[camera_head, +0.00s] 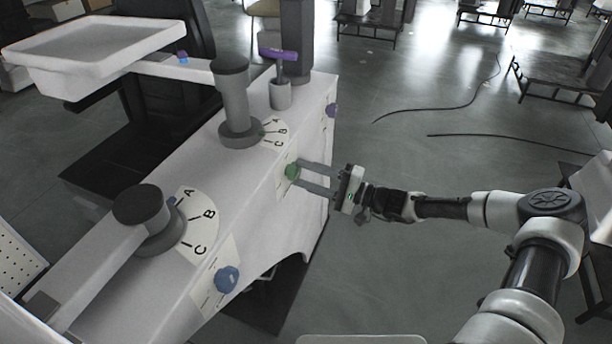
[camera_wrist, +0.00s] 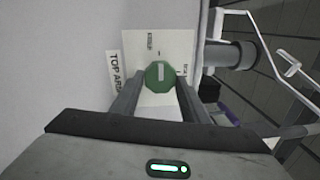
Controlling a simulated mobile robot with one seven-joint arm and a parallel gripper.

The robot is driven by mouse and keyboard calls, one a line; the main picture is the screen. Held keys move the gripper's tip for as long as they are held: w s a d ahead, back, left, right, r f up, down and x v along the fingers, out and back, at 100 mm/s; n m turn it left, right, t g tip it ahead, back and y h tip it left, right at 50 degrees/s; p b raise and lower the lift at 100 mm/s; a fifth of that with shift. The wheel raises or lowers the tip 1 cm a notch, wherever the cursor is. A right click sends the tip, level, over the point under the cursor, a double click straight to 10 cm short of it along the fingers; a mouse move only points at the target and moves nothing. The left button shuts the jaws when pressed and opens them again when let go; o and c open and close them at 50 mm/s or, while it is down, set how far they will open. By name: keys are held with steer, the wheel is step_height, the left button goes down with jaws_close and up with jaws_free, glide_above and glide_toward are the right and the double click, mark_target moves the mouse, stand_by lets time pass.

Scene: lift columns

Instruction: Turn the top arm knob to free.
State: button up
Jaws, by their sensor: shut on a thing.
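The green knob (camera_head: 291,171) sits on the side face of the white column housing, facing my arm. In the wrist view the green knob (camera_wrist: 160,75) has a pale mark across its face and sits on a light label plate (camera_wrist: 158,45). Beside it a label (camera_wrist: 115,75) reads "TOP AR", the rest hidden by a finger. My gripper (camera_head: 300,175) reaches in from the right with its two fingers on either side of the knob. In the wrist view my gripper (camera_wrist: 160,90) is shut on the green knob. The small lettering on the plate is too small to read surely.
A blue knob (camera_head: 227,279) is nearer on the same face, and a purple knob (camera_head: 331,110) is farther along. Dials marked A, B, C (camera_head: 199,226) surround posts on top. A white tray (camera_head: 95,50) is at upper left. Cables (camera_head: 440,108) lie on the open floor.

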steer(key=shift+d, duration=0.1)
stand_by(0.3)
steer(key=o, duration=1.1)
steer(key=shift+c, duration=0.2)
steer(key=p+v, duration=0.2)
steer(key=v, duration=1.5)
steer(key=shift+d, duration=0.2)
steer(key=shift+s, duration=0.1)
